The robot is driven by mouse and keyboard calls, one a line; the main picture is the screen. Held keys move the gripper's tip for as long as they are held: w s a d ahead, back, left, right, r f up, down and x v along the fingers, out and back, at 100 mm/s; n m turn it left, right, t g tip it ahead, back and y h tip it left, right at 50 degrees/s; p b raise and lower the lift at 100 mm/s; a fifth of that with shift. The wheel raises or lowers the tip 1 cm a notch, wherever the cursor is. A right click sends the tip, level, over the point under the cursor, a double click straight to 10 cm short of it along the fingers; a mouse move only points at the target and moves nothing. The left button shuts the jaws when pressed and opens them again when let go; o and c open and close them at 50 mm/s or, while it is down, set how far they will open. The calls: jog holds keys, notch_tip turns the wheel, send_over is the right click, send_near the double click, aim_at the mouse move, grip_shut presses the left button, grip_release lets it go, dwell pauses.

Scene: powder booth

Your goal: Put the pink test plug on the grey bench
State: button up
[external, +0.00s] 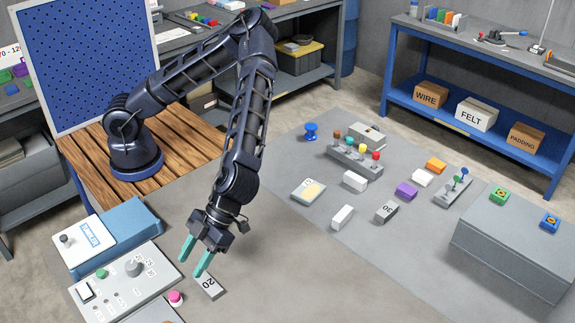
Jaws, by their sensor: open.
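The pink test plug (176,298), a small pink-topped piece with a white lower part, is at the lower left, by the right corner of the grey control panel (147,293). I cannot tell whether it sits on the panel or beside it. My gripper (191,267) points down with its two teal fingers apart and nothing between them. It is above and slightly right of the plug, apart from it. A long grey bench-like block (515,262) stands at the far right, with a green piece (499,196) and a blue piece (550,221) on top.
A blue box (135,225) with a white top stands at the left. Several blocks and a peg rack (345,160) occupy the mat's middle. The front middle surface is clear.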

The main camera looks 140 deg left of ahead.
jog(key=shift+a+r, duration=0.45)
jog(key=shift+a, duration=0.05)
jog(key=shift+s+d+f, duration=0.15)
jog(key=shift+s, duration=0.3)
jog(key=s+y, duration=0.1)
jog(key=s, duration=0.1)
jog(key=s+f+n+y, duration=0.1)
jog(key=s, duration=0.1)
jog(key=s+f+n+g+y, duration=0.1)
jog(key=s+y, duration=0.1)
jog(key=shift+f, duration=0.25)
jog(key=s+a+r+n+t+y, duration=0.1)
jog(key=s+a+r+n+t, duration=0.1)
jog(key=s+a+r+n, duration=0.2)
jog(key=s+a+r+n+t+y, duration=0.1)
jog(key=s+a+r+n, duration=0.4)
jog(key=s+r, duration=0.6)
jog(key=s+a+r+n+t+y, duration=0.2)
jog(key=s+r+n, duration=0.5)
jog(key=s, duration=1.1)
jog(key=shift+a+r+t+y, duration=0.3)
jog(key=shift+a+r+y, duration=0.35)
jog(key=shift+a, duration=0.55)
